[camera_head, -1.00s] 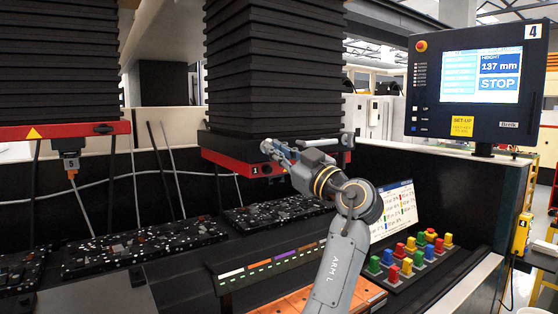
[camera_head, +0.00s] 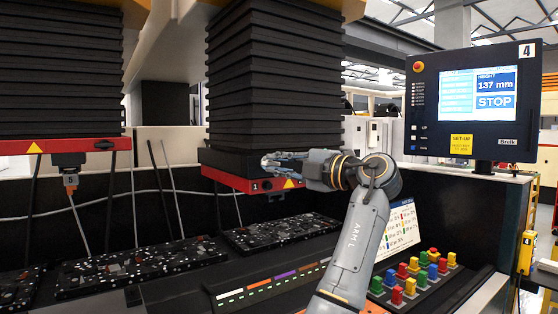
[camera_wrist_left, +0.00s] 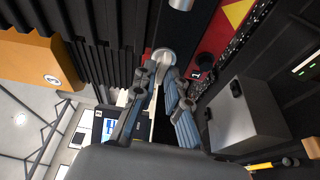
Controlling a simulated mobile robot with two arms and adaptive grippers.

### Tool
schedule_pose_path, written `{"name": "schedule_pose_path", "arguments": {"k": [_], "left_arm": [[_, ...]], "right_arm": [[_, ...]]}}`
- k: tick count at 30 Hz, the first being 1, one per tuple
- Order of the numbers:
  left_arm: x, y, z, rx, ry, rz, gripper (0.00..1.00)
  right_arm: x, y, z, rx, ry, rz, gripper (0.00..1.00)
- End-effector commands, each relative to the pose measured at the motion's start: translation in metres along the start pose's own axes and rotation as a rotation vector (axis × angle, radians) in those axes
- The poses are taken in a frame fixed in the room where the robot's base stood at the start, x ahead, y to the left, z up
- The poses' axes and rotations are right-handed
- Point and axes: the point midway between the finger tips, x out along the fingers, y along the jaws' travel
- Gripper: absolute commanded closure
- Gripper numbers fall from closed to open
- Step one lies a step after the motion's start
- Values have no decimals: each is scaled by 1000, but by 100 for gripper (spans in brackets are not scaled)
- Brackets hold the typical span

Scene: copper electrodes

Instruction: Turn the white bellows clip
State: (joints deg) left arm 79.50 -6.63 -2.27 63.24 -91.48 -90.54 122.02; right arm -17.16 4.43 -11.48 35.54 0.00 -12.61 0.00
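In the head view my left gripper (camera_head: 272,161) reaches the red frame (camera_head: 226,179) marked 1, under the bellows (camera_head: 275,80), and covers the clip. My right gripper is not in view.
A control panel (camera_head: 476,98) showing 137 mm stands at the right. Black speckled trays (camera_head: 140,262) lie under the frames. A second red frame (camera_head: 70,146) hangs at the left. A second pale fitting (camera_wrist_left: 181,4) shows above the clip.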

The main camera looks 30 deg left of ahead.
Motion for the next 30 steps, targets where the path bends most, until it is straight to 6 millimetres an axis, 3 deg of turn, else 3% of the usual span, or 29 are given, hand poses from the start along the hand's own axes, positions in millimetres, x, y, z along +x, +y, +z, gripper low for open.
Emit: {"name": "schedule_pose_path", "arguments": {"k": [2,14,30], "left_arm": [[0,-1,0,3,0,2,68],[-4,-2,-1,4,0,4,68],[-52,-2,-16,5,0,3,68]], "right_arm": [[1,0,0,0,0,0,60],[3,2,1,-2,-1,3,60],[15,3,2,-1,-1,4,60]]}}
